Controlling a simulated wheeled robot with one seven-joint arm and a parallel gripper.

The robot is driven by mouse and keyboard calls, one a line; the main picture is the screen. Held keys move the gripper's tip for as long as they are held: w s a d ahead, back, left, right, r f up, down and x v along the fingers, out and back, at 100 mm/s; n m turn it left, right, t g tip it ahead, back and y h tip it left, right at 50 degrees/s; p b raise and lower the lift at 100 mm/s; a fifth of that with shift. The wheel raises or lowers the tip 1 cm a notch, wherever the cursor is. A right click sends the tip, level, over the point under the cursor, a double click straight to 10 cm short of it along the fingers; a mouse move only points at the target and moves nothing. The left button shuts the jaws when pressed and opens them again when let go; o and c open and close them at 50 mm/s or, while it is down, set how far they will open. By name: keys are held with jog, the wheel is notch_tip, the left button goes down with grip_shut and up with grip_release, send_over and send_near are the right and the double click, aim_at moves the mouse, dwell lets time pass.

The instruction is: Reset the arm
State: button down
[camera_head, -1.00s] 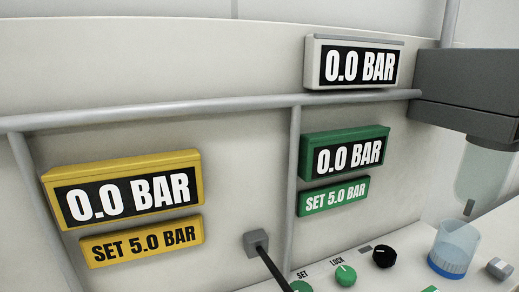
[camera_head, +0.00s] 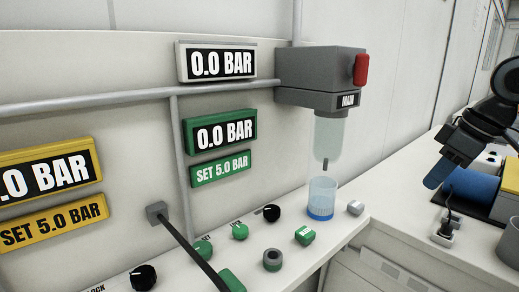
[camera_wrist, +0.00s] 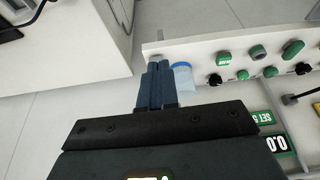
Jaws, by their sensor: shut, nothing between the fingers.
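My gripper (camera_head: 436,177) is at the right of the head view, at the end of my dark arm. It hangs in the air to the right of the panel, clear of the beaker. In the wrist view its dark blue fingers (camera_wrist: 158,82) lie together, shut with nothing between them. What lies straight behind the fingers is partly hidden.
A grey MAIN unit (camera_head: 320,78) with a red handle (camera_head: 361,70) stands over a clear beaker (camera_head: 321,198) with a blue base. Green and black knobs (camera_head: 271,213) line the ledge. Displays read 0.0 BAR. A white bench (camera_head: 420,220) is at right.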

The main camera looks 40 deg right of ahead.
jog(key=w+a+r+t+y, duration=0.15)
jog(key=w+a+t, duration=0.25)
jog(key=w+a, duration=0.45)
jog(key=w+a+r+t+y, duration=0.1)
jog(key=w+a+t+y, duration=0.3)
jog(key=w+a, duration=0.45)
jog(key=w+a+f+m+t+h, duration=0.25)
jog(key=a+m+t, duration=0.3)
jog(key=a, duration=0.35)
jog(key=s+a+f+m+g+h, duration=0.1)
jog(key=s+a+f+m+h, duration=0.15)
jog(key=s+a+f, duration=0.4)
jog(key=s+a+f+m+h, duration=0.1)
jog(key=s+a+f+h, duration=0.2)
jog(key=s+f, duration=0.65)
jog(key=s+f+n+g+y, duration=0.2)
jog(key=s+n, duration=0.5)
jog(key=s, duration=1.5)
jog(key=shift+s+d+n, duration=0.3)
jog(key=shift+n, duration=0.1)
